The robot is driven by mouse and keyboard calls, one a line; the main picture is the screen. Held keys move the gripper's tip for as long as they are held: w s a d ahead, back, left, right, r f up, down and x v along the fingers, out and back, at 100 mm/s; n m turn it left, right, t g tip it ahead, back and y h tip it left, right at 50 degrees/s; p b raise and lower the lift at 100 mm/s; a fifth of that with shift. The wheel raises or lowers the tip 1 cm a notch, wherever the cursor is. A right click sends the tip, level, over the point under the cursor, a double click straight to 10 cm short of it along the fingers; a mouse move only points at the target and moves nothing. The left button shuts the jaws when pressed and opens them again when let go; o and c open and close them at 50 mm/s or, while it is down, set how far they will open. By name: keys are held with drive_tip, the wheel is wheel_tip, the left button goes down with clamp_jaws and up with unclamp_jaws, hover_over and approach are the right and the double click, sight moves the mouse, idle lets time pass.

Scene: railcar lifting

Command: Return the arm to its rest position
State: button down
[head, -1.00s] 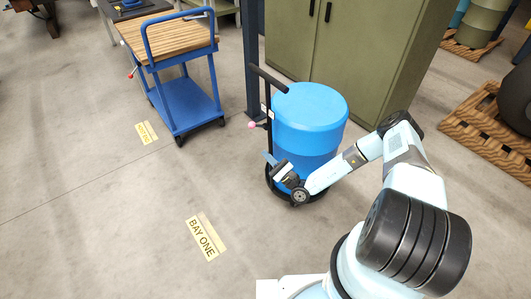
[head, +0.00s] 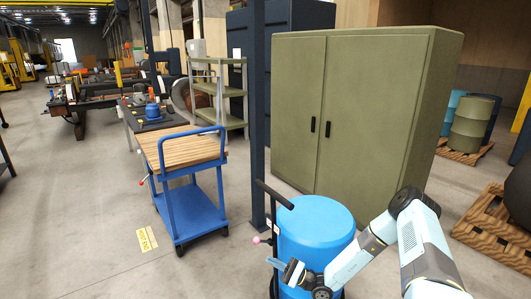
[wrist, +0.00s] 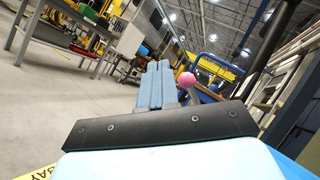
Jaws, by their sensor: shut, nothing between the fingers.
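My arm (head: 425,250) reaches in from the lower right in the head view and bends down in front of a blue drum. My gripper (head: 274,262) is at the drum's lower left, close to the black upright of its handle. In the wrist view, the two blue fingers of my gripper (wrist: 155,84) lie side by side, shut and empty. A pink ball (head: 256,240) sits just above the gripper in the head view. It also shows right of the fingertips in the wrist view (wrist: 187,80), apparently apart from them.
The blue drum (head: 316,228) stands on a wheeled carrier with a black handle (head: 275,194). A green cabinet (head: 365,115) and dark post (head: 257,120) stand behind. A blue cart (head: 195,208) is left. Pallets (head: 495,228) lie right.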

drive_tip(key=s+d+r+n+g+h, duration=0.3)
drive_tip(key=s+r+n+h, duration=0.15)
drive_tip(key=r, duration=0.55)
drive_tip(key=s+d+r+n+g+h, duration=0.25)
drive_tip(key=r+n+g+h, duration=0.2)
drive_tip(key=r, duration=0.45)
drive_tip(key=s+d+r+n+g+h, duration=0.35)
drive_tip(key=r+h, duration=0.25)
drive_tip(key=r, duration=0.4)
drive_tip(key=s+d+r+t+h, duration=0.3)
drive_tip(key=s+d+r+t, duration=0.2)
drive_tip(key=s+r, duration=0.4)
drive_tip(key=s+d+r+t+h, duration=0.4)
drive_tip(key=s+d+r+t, duration=0.2)
drive_tip(key=s+r, duration=0.3)
drive_tip(key=shift+s+d+r+m+h, duration=0.25)
drive_tip(key=shift+r+m, duration=0.2)
drive_tip(key=shift+r, duration=0.45)
